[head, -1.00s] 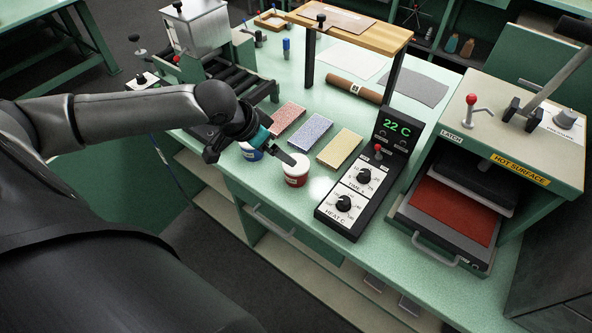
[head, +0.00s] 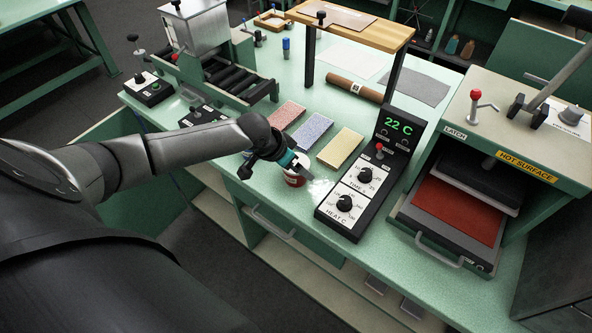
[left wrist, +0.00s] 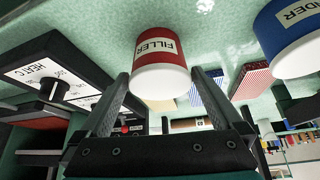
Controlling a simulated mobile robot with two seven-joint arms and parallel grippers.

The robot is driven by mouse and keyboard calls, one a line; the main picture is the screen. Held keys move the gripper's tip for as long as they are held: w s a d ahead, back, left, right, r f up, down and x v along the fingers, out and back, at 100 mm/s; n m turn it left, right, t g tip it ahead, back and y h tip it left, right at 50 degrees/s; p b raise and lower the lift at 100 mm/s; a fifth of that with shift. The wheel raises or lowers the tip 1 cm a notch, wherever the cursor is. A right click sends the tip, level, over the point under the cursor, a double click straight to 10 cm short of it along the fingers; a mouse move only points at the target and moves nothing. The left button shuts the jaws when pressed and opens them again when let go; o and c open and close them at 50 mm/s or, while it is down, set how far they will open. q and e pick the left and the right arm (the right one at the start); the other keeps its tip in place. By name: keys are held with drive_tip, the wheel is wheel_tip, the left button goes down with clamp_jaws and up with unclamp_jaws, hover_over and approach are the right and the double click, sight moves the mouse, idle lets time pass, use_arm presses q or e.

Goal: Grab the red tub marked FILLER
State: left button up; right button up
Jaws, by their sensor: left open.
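The red tub marked FILLER (left wrist: 150,48), with a white rim, shows in the left wrist view just beyond and between my left gripper's fingertips (left wrist: 160,78). In the head view the red tub (head: 292,181) stands on the green bench near its front edge, partly hidden by my left gripper (head: 300,172). The gripper is open, its two fingers spread to either side of the tub. I cannot tell whether either finger touches it. My right gripper is not in view.
A blue tub (left wrist: 291,38) stands close by in the left wrist view; my arm mostly hides it in the head view. The control box (head: 352,190) stands right of the red tub. Red, blue and yellow speckled slabs (head: 340,148) lie behind. A heat press (head: 459,211) is at right.

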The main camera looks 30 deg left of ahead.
use_arm(q)
drive_tip(key=shift+w+f, duration=0.15)
drive_tip(key=shift+f, duration=0.1)
drive_tip(key=c, duration=1.2)
drive_tip(key=shift+c, duration=0.5)
drive_tip(key=shift+r, duration=0.1)
